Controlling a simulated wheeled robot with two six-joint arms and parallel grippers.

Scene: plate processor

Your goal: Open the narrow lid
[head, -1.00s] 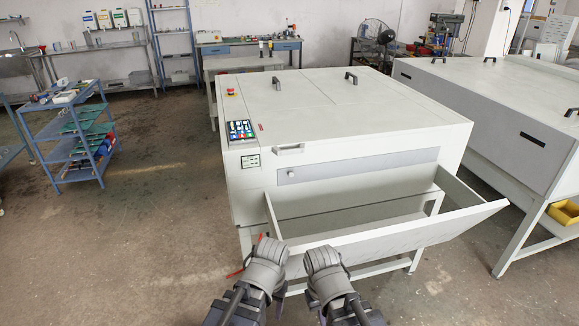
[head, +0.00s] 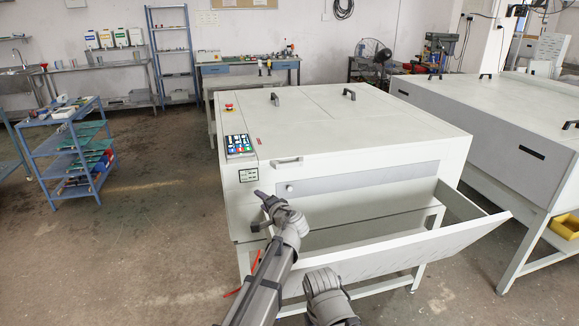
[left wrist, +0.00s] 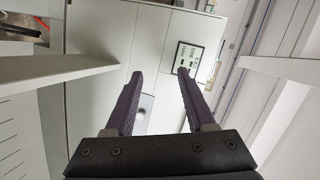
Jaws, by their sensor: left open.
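The white plate processor (head: 350,180) stands in front of me. Its top carries lid panels parted by seams, with black handles (head: 349,94) and (head: 274,99). A pale handle (head: 287,162) sits at the front edge of the top; which panel is the narrow lid, I cannot tell for sure. All panels lie flat. My left gripper (head: 258,208) is open and empty, in front of the machine's left front, below the small label display (head: 248,175). In the left wrist view its fingers (left wrist: 159,73) are apart, with the display (left wrist: 188,57) beyond. My right gripper is not seen, only its arm.
An outward-tilted front tray (head: 420,250) sticks out low before the machine, close to my arms. The control panel (head: 239,145) and red emergency button (head: 229,107) sit at the top's left edge. A second machine (head: 500,120) stands right. The floor at left is clear up to a blue cart (head: 70,150).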

